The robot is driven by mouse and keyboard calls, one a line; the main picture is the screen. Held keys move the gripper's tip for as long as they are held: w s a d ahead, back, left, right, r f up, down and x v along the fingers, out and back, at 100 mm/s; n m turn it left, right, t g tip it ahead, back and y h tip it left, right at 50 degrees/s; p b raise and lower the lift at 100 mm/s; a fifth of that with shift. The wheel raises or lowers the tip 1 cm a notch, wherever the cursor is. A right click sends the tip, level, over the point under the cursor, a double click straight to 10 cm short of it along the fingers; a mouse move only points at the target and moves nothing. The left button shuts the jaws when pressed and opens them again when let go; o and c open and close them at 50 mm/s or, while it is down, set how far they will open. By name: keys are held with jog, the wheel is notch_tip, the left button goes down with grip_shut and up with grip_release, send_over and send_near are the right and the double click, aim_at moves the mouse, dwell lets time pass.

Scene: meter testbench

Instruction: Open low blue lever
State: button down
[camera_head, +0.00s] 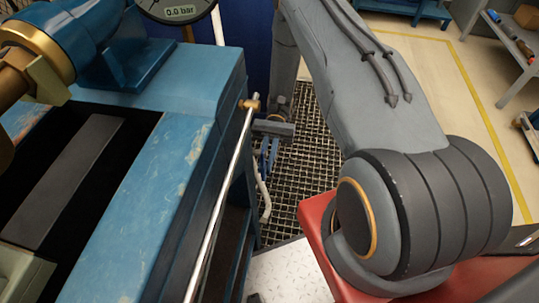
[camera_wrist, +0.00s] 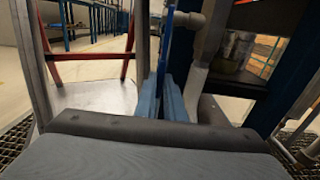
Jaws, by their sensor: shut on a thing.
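The low blue lever (camera_wrist: 166,42) shows in the wrist view as a thin dark-blue upright strip beside a grey pipe (camera_wrist: 190,20). My gripper (camera_wrist: 160,95) has its two light-blue fingers on either side of the lever's lower end and is shut on it. In the head view, my gripper (camera_head: 268,158) is low beside the right side of the blue bench, above the floor grating. There the lever cannot be told apart from the fingers. A pale bent pipe (camera_head: 262,190) is close by.
The blue bench (camera_head: 150,235) fills the left, with a shiny rod (camera_head: 222,195) along its edge. A gauge (camera_head: 178,10) reads 0.0 bar. Metal grating (camera_head: 315,160) lies below. A shelf with a jar (camera_wrist: 233,52) is right of the lever in the wrist view.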

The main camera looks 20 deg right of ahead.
jog(key=shift+s+a+f, duration=0.1)
jog(key=shift+s+a, duration=0.05)
jog(key=shift+a, duration=0.05)
dwell(0.4)
jog(key=c, duration=1.8)
grip_release()
jog(key=shift+c, duration=0.2)
jog(key=shift+d, duration=0.1)
jog(key=b+v, duration=0.1)
jog(key=v, duration=0.7)
jog(key=shift+b, duration=0.3)
jog(key=shift+s, duration=0.1)
